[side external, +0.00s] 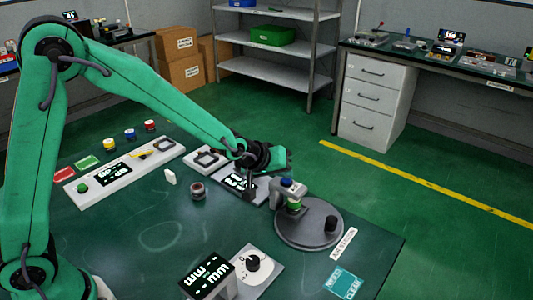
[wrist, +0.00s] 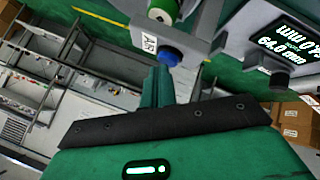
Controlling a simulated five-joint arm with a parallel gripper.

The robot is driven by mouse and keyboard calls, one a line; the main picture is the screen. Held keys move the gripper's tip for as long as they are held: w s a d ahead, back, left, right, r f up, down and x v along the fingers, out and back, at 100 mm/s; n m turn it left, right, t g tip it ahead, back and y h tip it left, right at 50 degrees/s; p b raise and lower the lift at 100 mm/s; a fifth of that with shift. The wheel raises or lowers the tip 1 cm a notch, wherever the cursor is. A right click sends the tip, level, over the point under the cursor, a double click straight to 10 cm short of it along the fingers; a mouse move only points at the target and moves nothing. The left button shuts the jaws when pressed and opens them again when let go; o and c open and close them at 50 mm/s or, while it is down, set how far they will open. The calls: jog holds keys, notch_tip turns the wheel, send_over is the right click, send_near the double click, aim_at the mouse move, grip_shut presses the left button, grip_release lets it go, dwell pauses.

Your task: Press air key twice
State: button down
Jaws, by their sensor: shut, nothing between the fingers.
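The air key is a round blue button (side external: 287,183) on top of a grey head over a round grey base (side external: 295,232). It also shows in the wrist view as a blue button (wrist: 168,56) beside a small white label (wrist: 149,44) that seems to read AIR. My gripper (side external: 283,160) is shut and empty, just behind and above the blue button in the side view. In the wrist view, the shut green fingers (wrist: 157,82) end close to the button. I cannot tell whether they touch it.
A small display unit (side external: 236,184) stands left of the round base; it shows large at upper right in the wrist view (wrist: 282,45). A black knob (side external: 331,223) stands on the base. A dial box (side external: 254,264) is in front. Open bench lies at left front.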

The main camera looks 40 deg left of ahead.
aim_at(283, 181)
jog(key=shift+r, duration=0.9)
jog(key=shift+r, duration=0.1)
jog(key=shift+r, duration=2.45)
jog(key=s+a+r+m+g+y, duration=0.1)
jog(key=s+a+r, duration=0.25)
jog(key=s, duration=0.35)
jog(key=s+a+r+m, duration=0.2)
jog(key=s+a+r, duration=0.1)
jog(key=s+a, duration=0.25)
jog(key=s+a+m+g+y, duration=0.1)
jog(key=s+a, duration=0.3)
jog(key=s, duration=1.4)
jog(key=shift+a+m+g, duration=0.2)
jog(key=shift+m+g, duration=0.5)
jog(key=shift+m, duration=0.1)
